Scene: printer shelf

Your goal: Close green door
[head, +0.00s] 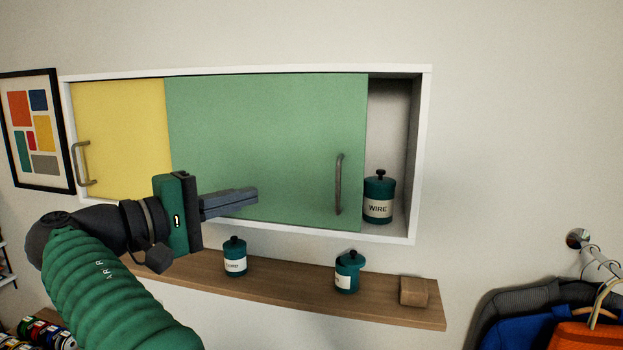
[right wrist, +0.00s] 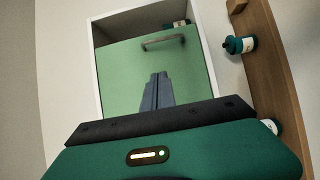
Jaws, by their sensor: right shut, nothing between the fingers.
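The green door (head: 265,125) is a sliding panel in a white wall cabinet (head: 423,150). Its right edge stands short of the cabinet's right wall, leaving an open gap. A grey bar handle (head: 339,184) stands upright near that edge. My right gripper (head: 256,194) is shut and empty in front of the door's lower part, left of the handle and apart from it. In the right wrist view its shut fingers (right wrist: 157,78) point along the green door (right wrist: 118,70) towards the handle (right wrist: 163,42). Whether they touch the panel I cannot tell. My left gripper is not in view.
A WIRE jar (head: 379,197) stands in the gap. The yellow door (head: 120,130) is at left. Below, a wooden shelf (head: 300,289) holds two jars, left (head: 235,257) and right (head: 348,272), and a wooden block (head: 414,291). Clothes (head: 540,315) hang at lower right.

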